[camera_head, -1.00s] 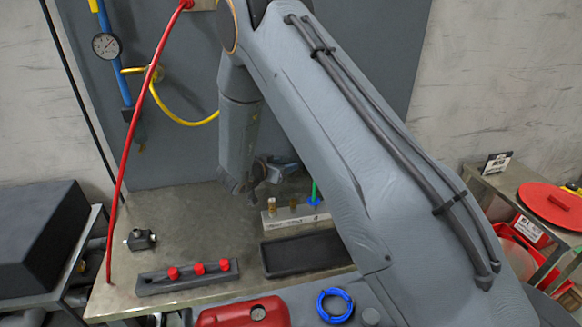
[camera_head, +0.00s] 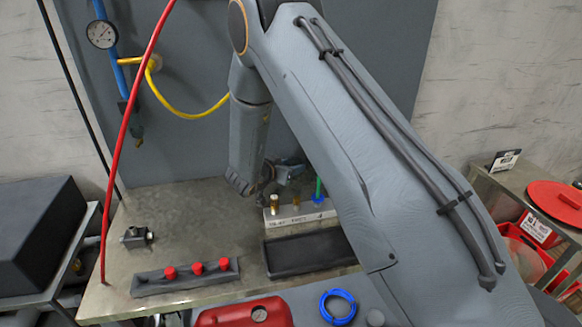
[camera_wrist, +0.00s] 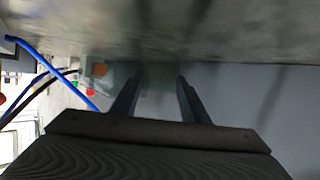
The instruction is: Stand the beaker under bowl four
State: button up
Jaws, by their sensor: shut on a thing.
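My gripper (camera_wrist: 160,78) shows in the wrist view with its two dark fingers set apart around a faint, see-through thing, which looks like the beaker (camera_wrist: 157,90). Its outline is blurred, and I cannot tell its tilt or contents. In the head view my gripper (camera_head: 284,171) is small and partly hidden behind my own wrist, above the back of the metal bench (camera_head: 205,215). The beaker cannot be made out there. No bowl marked four can be picked out in either view.
A pale labelled block (camera_head: 290,217) with brass pieces and a green rod stands close to my gripper. In front is an empty black tray (camera_head: 310,252); left is a dark holder (camera_head: 190,282) with red knobs. A red hose (camera_head: 132,115) hangs at left.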

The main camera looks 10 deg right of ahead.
jog(key=o, duration=1.1)
jog(key=shift+o, duration=0.2)
jog(key=shift+r, duration=0.15)
jog(key=b+v, duration=0.2)
jog(key=v, duration=1)
